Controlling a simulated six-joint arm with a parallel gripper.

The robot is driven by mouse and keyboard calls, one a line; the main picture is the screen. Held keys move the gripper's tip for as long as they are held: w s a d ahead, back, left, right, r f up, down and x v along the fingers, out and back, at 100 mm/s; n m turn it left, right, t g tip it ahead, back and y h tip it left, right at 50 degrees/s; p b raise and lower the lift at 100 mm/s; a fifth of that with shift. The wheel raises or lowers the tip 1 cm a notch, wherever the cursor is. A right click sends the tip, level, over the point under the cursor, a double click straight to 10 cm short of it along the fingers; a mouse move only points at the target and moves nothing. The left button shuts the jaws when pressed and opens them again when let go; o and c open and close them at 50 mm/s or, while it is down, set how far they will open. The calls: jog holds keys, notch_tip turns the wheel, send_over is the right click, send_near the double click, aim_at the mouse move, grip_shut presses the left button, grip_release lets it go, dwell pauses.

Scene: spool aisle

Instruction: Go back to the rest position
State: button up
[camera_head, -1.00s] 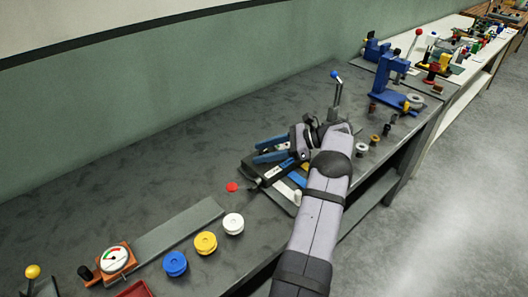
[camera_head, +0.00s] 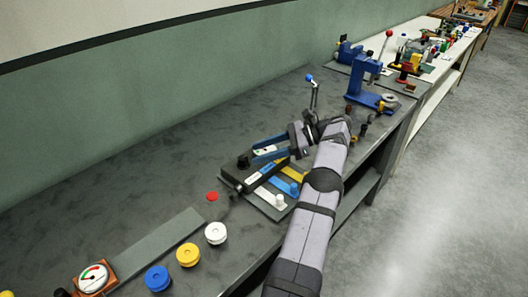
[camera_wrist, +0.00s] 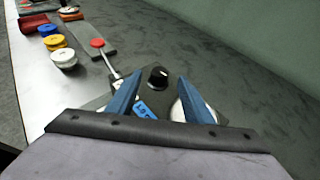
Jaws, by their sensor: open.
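My gripper (camera_head: 257,149) is open, its two blue fingers pointing left above the far side of a dark fixture (camera_head: 228,175). Nothing shows held between the fingers. The fixture carries a black knob (camera_head: 243,162), a lever with a red end (camera_head: 212,197), and white, blue and yellow strips. In the wrist view my gripper (camera_wrist: 157,84) has its fingers apart, with the black knob (camera_wrist: 158,77) seen between them. The fixture's right part is partly hidden by my arm.
White (camera_head: 215,233), yellow (camera_head: 188,254) and blue (camera_head: 158,279) spools stand in a row at the front left, by a grey plate (camera_head: 160,243) and a dial gauge (camera_head: 93,278). A blue press (camera_head: 368,85) stands farther right. The bench's back left is bare.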

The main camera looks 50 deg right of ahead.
jog(key=shift+s+d+r, duration=0.1)
jog(key=shift+s+d, duration=0.05)
jog(key=shift+s, duration=0.1)
dwell(0.4)
